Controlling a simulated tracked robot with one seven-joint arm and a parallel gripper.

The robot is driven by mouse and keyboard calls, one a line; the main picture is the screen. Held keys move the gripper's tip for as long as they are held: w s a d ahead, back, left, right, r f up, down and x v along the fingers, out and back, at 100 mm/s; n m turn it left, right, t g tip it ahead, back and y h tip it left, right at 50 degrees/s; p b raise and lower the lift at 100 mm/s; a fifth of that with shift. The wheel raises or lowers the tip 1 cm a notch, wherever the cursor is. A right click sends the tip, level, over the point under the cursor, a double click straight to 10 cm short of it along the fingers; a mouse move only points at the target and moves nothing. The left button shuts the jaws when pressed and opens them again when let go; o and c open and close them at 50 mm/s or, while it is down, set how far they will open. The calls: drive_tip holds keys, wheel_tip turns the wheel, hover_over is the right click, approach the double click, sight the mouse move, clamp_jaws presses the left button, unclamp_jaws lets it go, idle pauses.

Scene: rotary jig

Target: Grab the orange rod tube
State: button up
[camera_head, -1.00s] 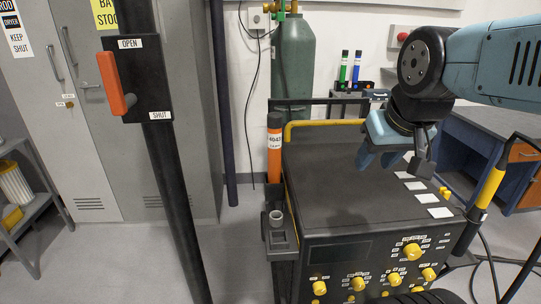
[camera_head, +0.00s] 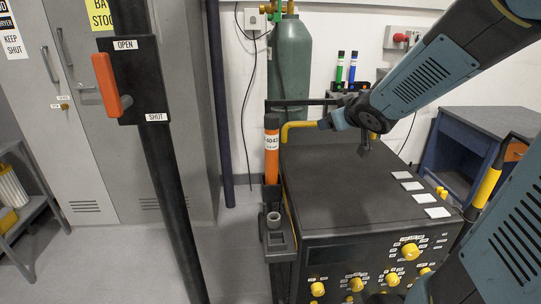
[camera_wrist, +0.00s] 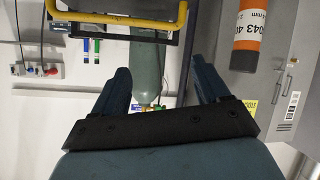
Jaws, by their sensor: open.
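The orange rod tube (camera_head: 272,152) stands upright in a holder at the left side of the black welder-like machine. It has a black cap and a white label with numbers. In the wrist view the tube (camera_wrist: 248,32) shows at the upper right, outside the jaws and apart from them. My gripper (camera_head: 328,122) is over the back of the machine, right of the tube's upper part in the head view, and seems to point left. In the wrist view my gripper (camera_wrist: 163,82) is open with nothing between its fingers.
A yellow handle rail (camera_head: 298,126) lies at the machine's back. A green gas cylinder (camera_head: 289,60) stands behind. An empty grey cup holder (camera_head: 273,220) is in front of the tube. Green and blue tubes (camera_head: 346,66) stand in a rack. A dark post with an orange lever (camera_head: 108,85) is at left.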

drive_tip(key=w+a+f+n+y, duration=0.2)
drive_tip(key=a+f+y, duration=0.2)
drive_tip(key=n+g+y, duration=0.2)
drive_tip(key=g+y, duration=0.1)
drive_tip(key=y, duration=0.1)
approach(277, 147)
drive_tip(key=x, duration=1.2)
drive_tip(key=shift+w+a, duration=0.25)
drive_tip(key=shift+a, duration=0.1)
drive_tip(key=shift+w+a+f, duration=0.25)
drive_tip(key=shift+w+a, duration=0.1)
drive_tip(key=shift+w, duration=0.1)
drive_tip(key=c, duration=1.4)
